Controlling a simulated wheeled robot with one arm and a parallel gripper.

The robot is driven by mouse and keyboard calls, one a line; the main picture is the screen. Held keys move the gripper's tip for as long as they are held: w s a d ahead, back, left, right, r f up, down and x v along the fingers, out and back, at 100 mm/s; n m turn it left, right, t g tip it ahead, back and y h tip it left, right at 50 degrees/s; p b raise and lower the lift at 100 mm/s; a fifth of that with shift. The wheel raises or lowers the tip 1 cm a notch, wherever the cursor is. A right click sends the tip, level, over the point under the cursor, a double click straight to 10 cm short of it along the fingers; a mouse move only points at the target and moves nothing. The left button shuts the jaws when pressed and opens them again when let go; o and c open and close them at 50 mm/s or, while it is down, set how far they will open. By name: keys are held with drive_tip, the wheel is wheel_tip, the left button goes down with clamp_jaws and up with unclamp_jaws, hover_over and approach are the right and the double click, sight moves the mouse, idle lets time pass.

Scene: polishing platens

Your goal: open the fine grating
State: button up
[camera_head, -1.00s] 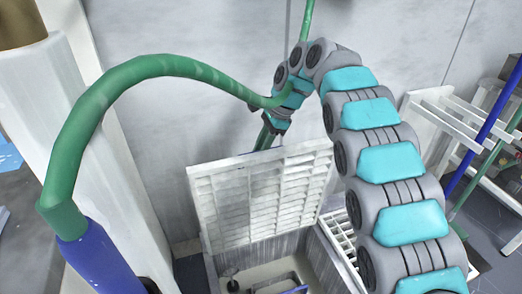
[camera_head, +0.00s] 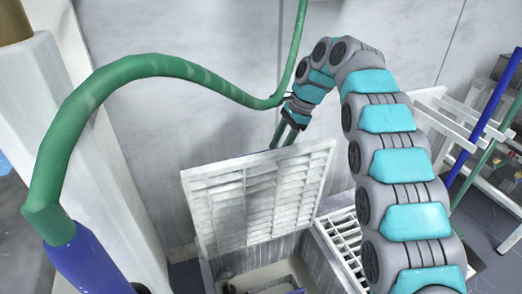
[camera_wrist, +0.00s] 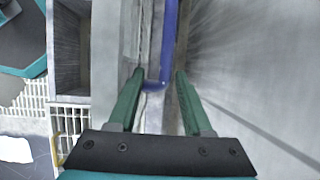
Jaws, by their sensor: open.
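The fine grating (camera_head: 255,195), a pale slatted panel, stands raised and nearly upright at the back of an open pit (camera_head: 250,279). My gripper (camera_head: 278,137) is at its top edge, towards the wall; the fingertips are partly hidden behind the panel. In the wrist view my gripper (camera_wrist: 158,74) is open, its two green fingers apart. A blue bar (camera_wrist: 168,45) with a bend shows between and beyond them. A pale edge lies beside the left finger. Contact with the grating cannot be told.
A coarser white grating (camera_head: 345,240) lies flat right of the pit. A grey wall (camera_head: 190,120) is close behind. A green hose (camera_head: 60,140) on a blue pipe (camera_head: 90,262) arches across the left. White racks (camera_head: 440,125) stand at the right.

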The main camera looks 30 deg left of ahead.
drive_tip(key=w+d, duration=0.4)
idle(0.4)
